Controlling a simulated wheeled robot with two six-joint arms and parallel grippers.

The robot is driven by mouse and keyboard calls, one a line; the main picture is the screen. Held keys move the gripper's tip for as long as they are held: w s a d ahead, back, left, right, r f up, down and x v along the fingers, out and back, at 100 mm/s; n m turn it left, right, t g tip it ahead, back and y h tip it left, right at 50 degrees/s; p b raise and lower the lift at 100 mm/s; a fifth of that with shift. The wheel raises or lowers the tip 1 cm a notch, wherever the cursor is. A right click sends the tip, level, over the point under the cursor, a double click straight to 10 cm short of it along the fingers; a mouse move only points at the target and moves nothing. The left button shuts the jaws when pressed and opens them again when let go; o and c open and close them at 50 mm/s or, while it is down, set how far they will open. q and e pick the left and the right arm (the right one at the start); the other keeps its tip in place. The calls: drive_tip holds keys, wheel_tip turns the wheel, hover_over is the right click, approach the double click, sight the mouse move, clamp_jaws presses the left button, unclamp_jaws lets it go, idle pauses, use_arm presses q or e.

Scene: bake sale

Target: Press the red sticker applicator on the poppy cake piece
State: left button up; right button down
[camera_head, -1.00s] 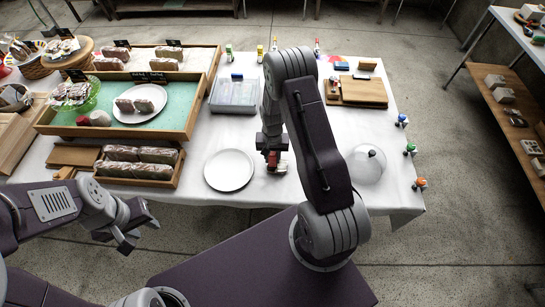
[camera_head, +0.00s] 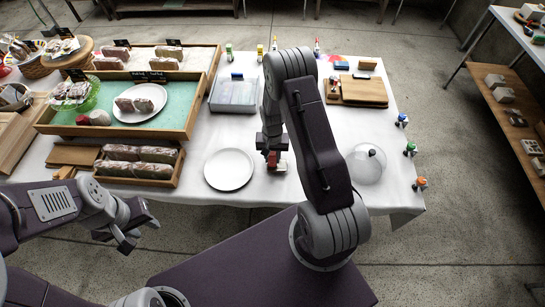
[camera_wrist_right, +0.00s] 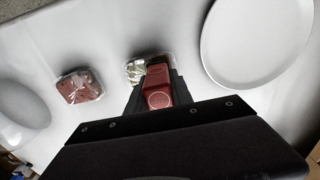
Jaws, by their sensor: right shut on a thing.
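My right gripper (camera_head: 272,150) is shut on the red sticker applicator (camera_wrist_right: 157,88) and points down at the table. A clear-wrapped pale piece (camera_wrist_right: 136,70) lies right at the applicator's tip and is partly covered by it; whether they touch, I cannot tell. A second wrapped piece, reddish-brown (camera_wrist_right: 79,87), lies apart to its left in the wrist view. Which is the poppy cake is not readable. In the head view my arm hides most of this area; the red applicator (camera_head: 272,159) shows below the fingers. My left gripper (camera_head: 137,232) is open and empty before the table.
A white plate (camera_head: 229,169) lies left of the right gripper, and a clear dome (camera_head: 366,165) stands to the right. Orange (camera_head: 420,183), green (camera_head: 410,149) and blue (camera_head: 402,120) applicators line the right edge. A wooden tray of wrapped loaves (camera_head: 138,181) is at left.

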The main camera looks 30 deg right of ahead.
idle(0.3)
wheel_tip(320, 180, up, 7)
drive_tip(key=p, duration=0.6)
idle(0.4)
